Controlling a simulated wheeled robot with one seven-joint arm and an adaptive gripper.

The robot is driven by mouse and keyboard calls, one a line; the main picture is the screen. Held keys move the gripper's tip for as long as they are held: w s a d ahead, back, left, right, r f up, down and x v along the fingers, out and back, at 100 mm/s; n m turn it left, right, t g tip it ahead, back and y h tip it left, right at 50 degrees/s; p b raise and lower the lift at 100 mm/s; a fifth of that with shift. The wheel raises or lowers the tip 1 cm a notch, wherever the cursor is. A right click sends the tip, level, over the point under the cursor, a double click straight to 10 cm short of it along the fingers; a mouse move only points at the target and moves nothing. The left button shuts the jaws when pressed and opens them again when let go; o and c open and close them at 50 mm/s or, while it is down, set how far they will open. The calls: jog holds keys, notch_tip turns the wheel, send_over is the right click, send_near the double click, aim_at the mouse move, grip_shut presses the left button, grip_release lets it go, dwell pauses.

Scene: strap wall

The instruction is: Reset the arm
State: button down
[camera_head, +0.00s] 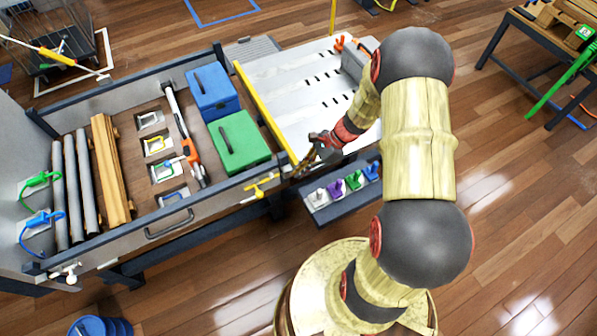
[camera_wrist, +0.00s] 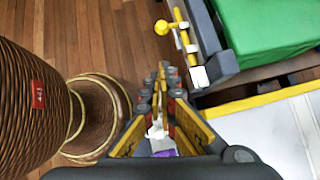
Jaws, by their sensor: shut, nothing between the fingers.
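My arm reaches up and over from its round base, bent at the dark joints, with its forearm pointing down and left in the head view. My gripper (camera_head: 303,166) is near the front-left corner of the pale slotted table top, beside the lower end of the yellow bar (camera_head: 264,113). In the wrist view my gripper (camera_wrist: 164,68) has its fingertips together and nothing is held between them. The fingertips appear over the wood floor, left of the yellow valve-like handle (camera_wrist: 180,32). What lies directly under the gripper is partly hidden by the fingers.
A walled bench holds a green box (camera_head: 239,140), a blue box (camera_head: 212,92), grey pipes (camera_head: 76,190) and wooden planks (camera_head: 110,165). A low tray (camera_head: 345,207) with several coloured pieces sits below the gripper. The pale table top (camera_head: 300,75) is mostly clear. Open floor lies right.

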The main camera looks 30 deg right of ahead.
dwell(0.4)
jog(key=s+r+n+g+h, duration=0.2)
jog(key=s+r+n, duration=0.5)
jog(key=s+n, duration=0.1)
jog(key=s+a+r+n+t+h, duration=0.2)
jog(key=r+n, duration=0.2)
jog(key=r, duration=0.5)
jog(key=s+a+r+n+t+h, duration=0.1)
jog(key=s+a+r+n+t, duration=0.1)
jog(key=r, duration=0.8)
jog(key=s+a+r+n+t+h, duration=0.2)
jog(key=r+n, duration=0.4)
jog(key=r, duration=0.4)
jog(key=shift+s+a+h, duration=0.2)
jog(key=shift+s+h, duration=0.1)
jog(key=shift+s, duration=0.45)
jog(key=shift+a, duration=0.1)
